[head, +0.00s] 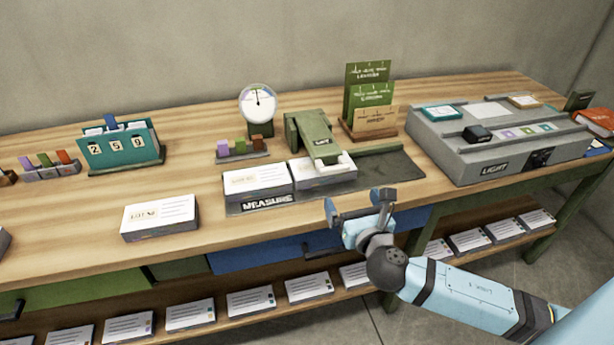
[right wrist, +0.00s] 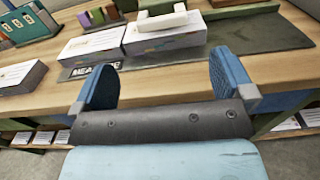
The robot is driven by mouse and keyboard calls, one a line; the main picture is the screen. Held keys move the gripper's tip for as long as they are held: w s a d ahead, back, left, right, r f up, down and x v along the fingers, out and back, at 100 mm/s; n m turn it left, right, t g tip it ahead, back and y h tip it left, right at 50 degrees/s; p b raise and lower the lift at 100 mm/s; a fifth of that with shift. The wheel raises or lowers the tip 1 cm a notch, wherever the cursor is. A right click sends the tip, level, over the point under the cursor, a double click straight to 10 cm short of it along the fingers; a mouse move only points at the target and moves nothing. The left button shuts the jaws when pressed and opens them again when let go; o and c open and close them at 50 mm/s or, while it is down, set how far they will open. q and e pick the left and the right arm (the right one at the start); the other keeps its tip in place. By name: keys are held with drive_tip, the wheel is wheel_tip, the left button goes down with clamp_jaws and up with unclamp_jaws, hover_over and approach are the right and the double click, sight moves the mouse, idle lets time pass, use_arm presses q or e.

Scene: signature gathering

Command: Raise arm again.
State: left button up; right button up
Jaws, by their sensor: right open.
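My right gripper (head: 360,207) is open and empty in front of the table's front edge, near the dark measuring mat (head: 405,168). Its two blue fingers (right wrist: 160,80) stand wide apart in the right wrist view, with nothing between them but the wooden tabletop behind. My right arm (head: 470,295) comes in from the lower right. On the mat, two white card boxes (head: 256,180) sit side by side behind the "MEASURE" label, and a green press-like device (head: 314,136) stands behind them. My left gripper is not in view.
A single card box (head: 160,216) lies at the front left of the wooden table (head: 90,211). A grey "LIGHT" console (head: 455,158) stands at the right. A round dial (head: 258,103) and green card stand (head: 370,95) are behind. A lower shelf (head: 190,335) holds several card boxes.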

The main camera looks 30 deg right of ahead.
sight(329, 157)
drive_tip(key=b+x, duration=0.1)
drive_tip(key=x, duration=1.2)
drive_tip(key=shift+w+d, duration=0.2)
drive_tip(key=shift+w, duration=0.15)
drive_tip(key=shift+c, duration=0.5)
drive_tip(key=c, duration=1.1)
drive_tip(key=shift+o, duration=0.2)
drive_tip(key=shift+r, duration=0.1)
